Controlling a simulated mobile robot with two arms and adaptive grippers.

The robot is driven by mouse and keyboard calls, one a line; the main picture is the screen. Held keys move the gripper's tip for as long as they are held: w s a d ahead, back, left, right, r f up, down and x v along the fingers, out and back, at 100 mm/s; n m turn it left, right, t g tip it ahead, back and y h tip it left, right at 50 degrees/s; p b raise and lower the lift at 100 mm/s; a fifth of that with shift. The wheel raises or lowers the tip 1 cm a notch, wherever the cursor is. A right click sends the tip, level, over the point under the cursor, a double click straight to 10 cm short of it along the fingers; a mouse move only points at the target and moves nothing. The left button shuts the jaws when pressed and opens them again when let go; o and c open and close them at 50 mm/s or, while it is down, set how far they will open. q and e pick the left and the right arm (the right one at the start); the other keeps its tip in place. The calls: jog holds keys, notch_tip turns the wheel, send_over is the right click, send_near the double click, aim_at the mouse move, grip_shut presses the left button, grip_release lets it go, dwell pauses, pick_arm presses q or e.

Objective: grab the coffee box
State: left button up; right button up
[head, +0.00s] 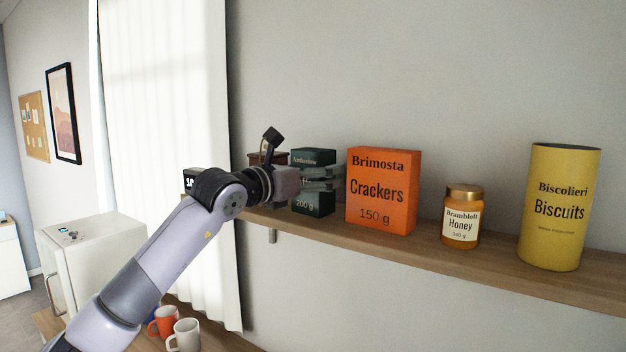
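A dark green box (314,206) stands upright on the wall shelf. Its label shows "200 g", but the product name is mostly covered, so I cannot read whether it says coffee. My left gripper (322,178) reaches in from the left, with its grey fingers across the middle of this box's front. I cannot tell whether the fingers touch or grip it, or how far apart they are. A brown item (268,158) is partly hidden behind my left wrist. My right gripper is not in view.
The wooden shelf (390,242) also holds an orange crackers box (382,190) close to the right, a honey jar (461,222) and a yellow biscuits tin (558,210). Mugs (186,336) sit below.

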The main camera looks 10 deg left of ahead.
pick_arm(q)
jog(key=c, duration=1.3)
jog(key=shift+r, duration=0.1)
